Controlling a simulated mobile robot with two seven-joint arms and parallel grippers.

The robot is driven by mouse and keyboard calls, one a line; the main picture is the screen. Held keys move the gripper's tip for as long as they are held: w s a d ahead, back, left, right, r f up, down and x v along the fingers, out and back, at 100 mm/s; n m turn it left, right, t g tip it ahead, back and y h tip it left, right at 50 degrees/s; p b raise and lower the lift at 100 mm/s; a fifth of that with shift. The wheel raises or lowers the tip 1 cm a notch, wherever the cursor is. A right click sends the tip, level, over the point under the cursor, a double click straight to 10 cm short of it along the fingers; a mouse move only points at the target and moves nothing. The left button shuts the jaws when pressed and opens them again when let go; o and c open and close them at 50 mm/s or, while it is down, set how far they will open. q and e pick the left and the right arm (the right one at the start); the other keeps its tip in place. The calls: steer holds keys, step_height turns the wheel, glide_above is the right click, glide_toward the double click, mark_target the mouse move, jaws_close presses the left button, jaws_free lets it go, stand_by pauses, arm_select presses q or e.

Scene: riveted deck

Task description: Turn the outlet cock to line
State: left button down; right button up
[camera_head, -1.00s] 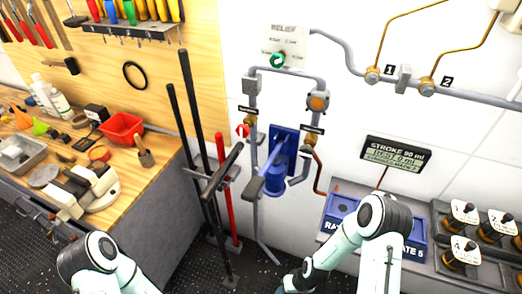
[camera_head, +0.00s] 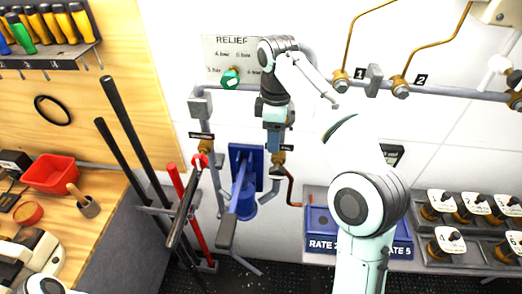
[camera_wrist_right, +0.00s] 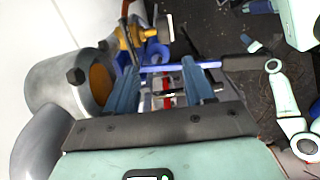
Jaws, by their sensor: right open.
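Two brass cocks sit on the pipework: the left one (camera_head: 204,146) has a red handle, and the right one (camera_head: 279,158) sits beside a copper pipe. Small dark labels mark them, but their text is too small to read, so I cannot tell which is the outlet. My right gripper (camera_head: 273,146) points down just above the right cock and partly covers it. In the right wrist view, the gripper (camera_wrist_right: 163,88) is open, with a brass cock (camera_wrist_right: 127,40) beyond its fingertips. Nothing is clearly held.
A blue pump (camera_head: 243,195) with a long dark-ended lever stands below the cocks. A grey fitting with an orange face (camera_wrist_right: 100,85) is close to the gripper. A green relief knob (camera_head: 231,79) is above left. Dark bars (camera_head: 130,130) and a red bar stand left.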

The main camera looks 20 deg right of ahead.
glide_above(275, 168)
step_height(275, 168, down, 6)
steer(key=f, duration=0.1)
steer(key=f+b, duration=0.1)
steer(key=f, duration=0.1)
steer(key=f+b, duration=0.1)
steer(key=f, duration=0.1)
steer(key=shift+s+f, duration=0.2)
steer(key=shift+s, duration=0.1)
steer(key=shift+w+f, duration=0.1)
steer(key=shift+f, duration=0.25)
steer(key=shift+w+f, duration=0.25)
arm_select(q)
steer(key=s+f, duration=0.1)
steer(key=s, duration=0.1)
steer(key=s+f, duration=0.1)
steer(key=shift+s+f, duration=0.3)
steer(key=shift+s, duration=0.05)
arm_select(e)
steer(key=shift+r, duration=0.1)
steer(key=c, duration=1)
